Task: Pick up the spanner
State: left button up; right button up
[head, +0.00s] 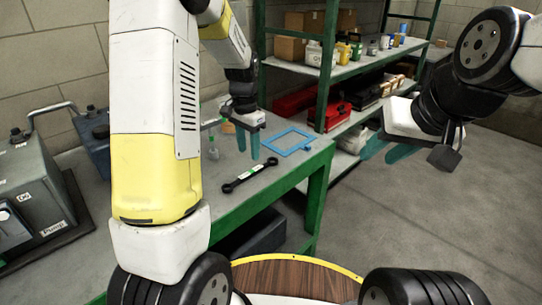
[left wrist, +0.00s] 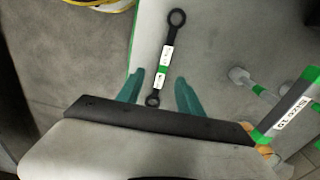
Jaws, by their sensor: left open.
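The spanner (head: 249,174) is black, ring-ended at both ends, with a white and green label on its shaft. It lies flat on the green-edged bench near its front edge. My left gripper (head: 248,148) is open above the bench, pointing down, beyond the spanner in the head view. In the left wrist view the spanner (left wrist: 173,37) extends away from between the two teal fingers (left wrist: 160,80), its near ring lying between them in the picture. Contact is not visible. My right gripper (head: 386,150) is open and empty, off to the right over the floor.
A blue frame (head: 288,141) lies on the bench (head: 222,204) beyond the spanner. A grey case (head: 30,185) is at the far left. Green shelving (head: 324,70) with boxes and containers stands behind. Floor at right is clear.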

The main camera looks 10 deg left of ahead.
aim_at(251, 171)
pick_arm(q)
jog(key=shift+w+d+f, duration=0.15)
jog(key=shift+w+f, duration=0.35)
jog(key=shift+f, duration=0.1)
jog(key=shift+w+d+f, duration=0.1)
jog(key=shift+w+f, duration=0.05)
jog(key=shift+f, duration=0.15)
jog(key=f, duration=0.7)
jog(key=shift+w+a+f, duration=0.1)
jog(key=shift+a+f, duration=0.05)
jog(key=shift+a, duration=0.05)
grip_shut()
dwell(0.5)
